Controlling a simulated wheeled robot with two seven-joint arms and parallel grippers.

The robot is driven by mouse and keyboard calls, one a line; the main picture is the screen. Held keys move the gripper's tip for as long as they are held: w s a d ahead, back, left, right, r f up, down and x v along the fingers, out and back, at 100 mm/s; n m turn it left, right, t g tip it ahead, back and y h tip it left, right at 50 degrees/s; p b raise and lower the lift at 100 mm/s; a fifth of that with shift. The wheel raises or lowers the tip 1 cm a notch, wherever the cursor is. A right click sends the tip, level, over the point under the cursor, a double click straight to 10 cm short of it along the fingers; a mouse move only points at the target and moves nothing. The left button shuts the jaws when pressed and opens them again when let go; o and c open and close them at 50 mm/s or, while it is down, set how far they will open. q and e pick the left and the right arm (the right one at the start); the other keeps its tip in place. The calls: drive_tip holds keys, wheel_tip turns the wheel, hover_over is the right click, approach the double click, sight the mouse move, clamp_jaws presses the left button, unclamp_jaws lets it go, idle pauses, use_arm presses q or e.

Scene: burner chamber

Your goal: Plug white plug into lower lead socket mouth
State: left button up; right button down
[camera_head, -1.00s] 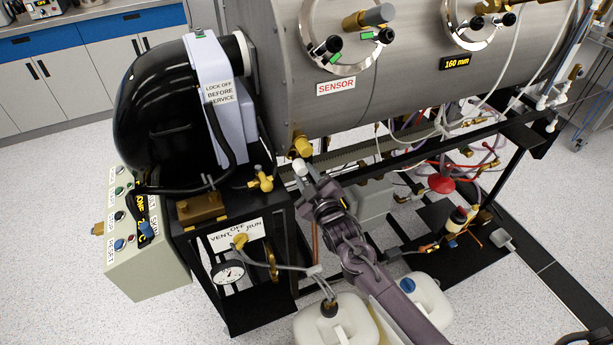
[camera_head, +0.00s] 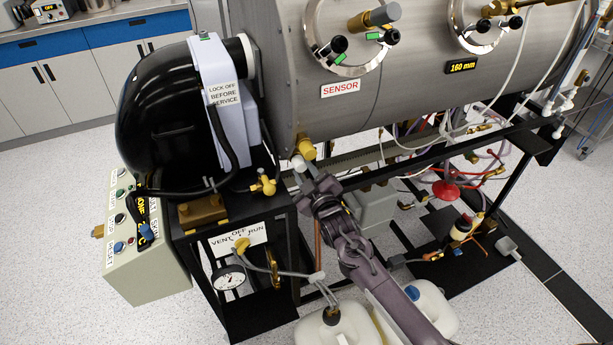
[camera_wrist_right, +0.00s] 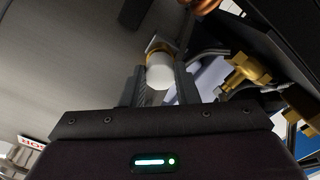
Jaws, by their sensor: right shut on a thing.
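The white plug (camera_head: 299,163) is a short white cylinder held at the tip of my right gripper (camera_head: 308,178). In the right wrist view the white plug (camera_wrist_right: 160,74) sits between the two fingers of the right gripper (camera_wrist_right: 161,88), which are shut on it. A brass ring shows just behind its far end. In the head view a brass fitting (camera_head: 307,149), which looks like the lower lead socket mouth, sticks out under the steel chamber. The plug is close to its lower left side; I cannot tell whether they touch. My left gripper is not in view.
The steel chamber (camera_head: 270,75) hangs right above the gripper. A brass valve (camera_head: 263,186) is close on the left, on the black frame. A black duct with a white lock-off collar (camera_head: 222,95) stands further left. White jugs (camera_head: 335,333) stand below my right arm.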

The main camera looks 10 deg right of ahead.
drive_tip(key=shift+w, duration=0.15)
drive_tip(key=c, duration=1)
unclamp_jaws()
drive_tip(key=shift+c, duration=0.2)
